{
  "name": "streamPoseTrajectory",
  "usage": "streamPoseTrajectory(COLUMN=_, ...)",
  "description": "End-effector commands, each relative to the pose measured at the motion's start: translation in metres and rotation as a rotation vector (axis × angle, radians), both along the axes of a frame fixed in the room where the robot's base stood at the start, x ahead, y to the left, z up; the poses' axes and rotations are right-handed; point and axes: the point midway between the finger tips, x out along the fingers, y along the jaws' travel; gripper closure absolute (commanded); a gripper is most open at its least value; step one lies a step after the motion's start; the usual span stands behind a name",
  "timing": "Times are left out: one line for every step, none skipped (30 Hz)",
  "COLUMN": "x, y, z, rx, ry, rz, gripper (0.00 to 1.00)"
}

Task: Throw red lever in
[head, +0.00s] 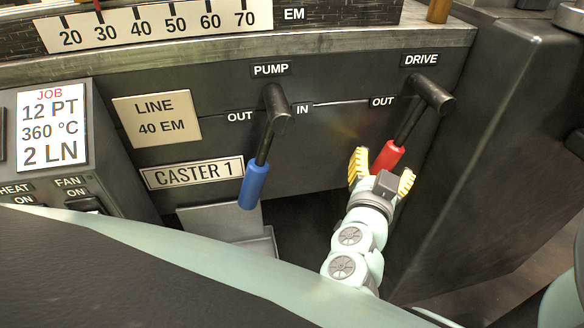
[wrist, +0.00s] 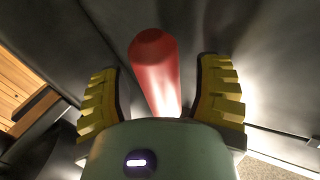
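The red lever (head: 387,156) hangs from a black pivot under the DRIVE label, its handle slanting down and left. In the wrist view its red grip (wrist: 155,68) lies between the two yellow fingers, with dark gaps on both sides. My gripper (head: 381,172) is open around the lower end of the red grip. Its left finger is beside the grip at left; the right finger stands off to the right. I see no contact. The lever's OUT label (head: 382,102) is at its left; any IN label at its right is not visible.
A blue lever (head: 254,185) hangs under the PUMP label, left of my gripper. A dark machine side wall (head: 490,150) stands close on the right. The job card (head: 52,128) and heat and fan switches are at far left.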

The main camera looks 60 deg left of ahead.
Motion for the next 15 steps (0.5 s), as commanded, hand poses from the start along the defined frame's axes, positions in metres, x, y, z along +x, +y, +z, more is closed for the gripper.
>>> streamPoseTrajectory(x=-0.0001, y=0.0000, z=-0.0001, rx=0.000, ry=0.000, rz=0.000, gripper=0.42)
streamPoseTrajectory(x=-0.0002, y=0.0001, z=0.0001, rx=0.000, ry=0.000, rz=0.000, gripper=0.45)
streamPoseTrajectory(x=-0.0002, y=0.0001, z=0.0001, rx=0.000, ry=0.000, rz=0.001, gripper=0.49)
streamPoseTrajectory(x=-0.0002, y=0.0001, z=0.0001, rx=0.000, ry=0.000, rz=0.001, gripper=0.53)
streamPoseTrajectory(x=-0.0002, y=0.0002, z=0.0001, rx=0.000, ry=0.000, rz=0.001, gripper=0.56)
streamPoseTrajectory(x=-0.0003, y=0.0001, z=0.0001, rx=0.000, ry=0.000, rz=0.001, gripper=0.60)
streamPoseTrajectory(x=-0.0004, y=0.0002, z=0.0000, rx=0.000, ry=0.000, rz=0.001, gripper=0.63)
streamPoseTrajectory(x=-0.0004, y=0.0002, z=0.0000, rx=0.000, ry=0.000, rz=0.001, gripper=0.66)
streamPoseTrajectory(x=-0.0004, y=0.0002, z=0.0000, rx=0.000, ry=0.000, rz=0.001, gripper=0.70)
streamPoseTrajectory(x=-0.0004, y=0.0003, z=0.0000, rx=0.000, ry=0.000, rz=0.001, gripper=0.73)
streamPoseTrajectory(x=-0.0004, y=0.0002, z=0.0000, rx=0.000, ry=0.000, rz=0.001, gripper=0.76)
streamPoseTrajectory(x=-0.0005, y=0.0003, z=0.0000, rx=0.000, ry=0.000, rz=0.001, gripper=0.80)
streamPoseTrajectory(x=-0.0005, y=0.0003, z=0.0000, rx=0.000, ry=0.000, rz=0.001, gripper=0.83)
streamPoseTrajectory(x=-0.0005, y=0.0003, z=0.0000, rx=0.000, ry=0.000, rz=0.001, gripper=0.87)
streamPoseTrajectory(x=-0.0005, y=0.0003, z=0.0000, rx=0.000, ry=0.000, rz=0.001, gripper=0.91)
